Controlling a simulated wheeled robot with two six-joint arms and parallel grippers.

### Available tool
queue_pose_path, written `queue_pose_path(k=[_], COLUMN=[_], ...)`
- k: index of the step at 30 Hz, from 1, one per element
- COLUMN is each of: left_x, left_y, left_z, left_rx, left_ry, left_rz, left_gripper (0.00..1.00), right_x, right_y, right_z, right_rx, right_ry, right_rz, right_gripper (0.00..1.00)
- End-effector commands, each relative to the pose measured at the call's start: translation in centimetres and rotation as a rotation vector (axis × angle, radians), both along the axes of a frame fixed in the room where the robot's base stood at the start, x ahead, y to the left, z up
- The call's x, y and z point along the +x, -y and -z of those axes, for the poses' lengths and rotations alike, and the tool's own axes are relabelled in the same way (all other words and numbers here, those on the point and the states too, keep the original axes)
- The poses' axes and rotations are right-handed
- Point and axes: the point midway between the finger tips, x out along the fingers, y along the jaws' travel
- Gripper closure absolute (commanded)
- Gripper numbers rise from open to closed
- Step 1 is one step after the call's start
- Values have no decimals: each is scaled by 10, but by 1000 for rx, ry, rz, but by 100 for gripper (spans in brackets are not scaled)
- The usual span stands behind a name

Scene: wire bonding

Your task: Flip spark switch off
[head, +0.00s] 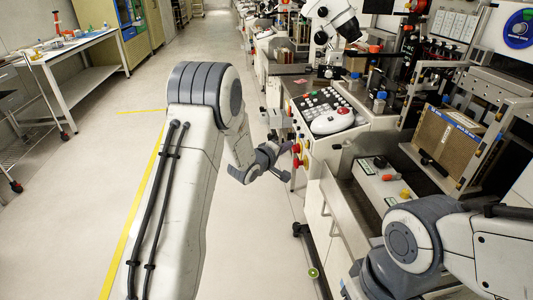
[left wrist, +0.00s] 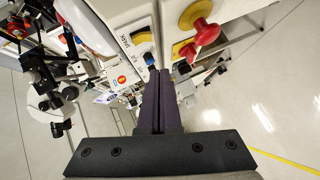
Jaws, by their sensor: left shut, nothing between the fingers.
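In the left wrist view, a white panel marked SPARK (left wrist: 124,40) lies just beyond my left gripper. A yellow part (left wrist: 143,38) and a small blue-tipped part (left wrist: 149,59) sit on it; I cannot tell which is the switch's lever or how it is set. My left gripper (left wrist: 160,73) is shut and empty, its dark fingertips close to the blue tip; contact is unclear. In the head view, the left gripper (head: 284,147) is at the front face of the machine (head: 312,158). My right arm shows at lower right, but its gripper is out of view.
A red mushroom button (left wrist: 205,31) on a yellow base sits right of the fingers. A sloped control panel (head: 320,105) with many buttons lies above the gripper. A brown box (head: 447,145) stands at right. The floor (head: 90,190) left of the machine is clear.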

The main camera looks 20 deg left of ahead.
Motion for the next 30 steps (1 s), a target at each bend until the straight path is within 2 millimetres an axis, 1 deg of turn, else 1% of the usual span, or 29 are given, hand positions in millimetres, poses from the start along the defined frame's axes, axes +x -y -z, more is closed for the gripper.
queue_pose_path(k=[1,3,6,9,12,15,18,30], left_x=[-12,-29,-51,-69,-82,-91,-95,-95], left_y=[-5,-9,-16,-23,-26,-28,-29,-29], left_z=[-2,-4,-7,-10,-12,-13,-14,-14], left_rx=[0,-1,-1,-1,0,-1,0,-1], left_ry=[-4,-4,-3,-3,-2,-1,-2,-1], left_rz=[-3,-4,-4,-6,-5,-4,-4,-4], left_gripper=[100,100,100,100,100,100,100,100], right_x=[0,0,0,0,0,0,0,0], right_y=[0,0,0,0,0,0,0,0], right_z=[-1,0,0,0,0,-1,-1,-1], right_rx=[0,0,0,0,0,0,0,0], right_ry=[0,0,0,0,0,0,0,0], right_rz=[0,0,0,0,0,0,0,0], right_gripper=[50,50,50,50,50,50,50,50])
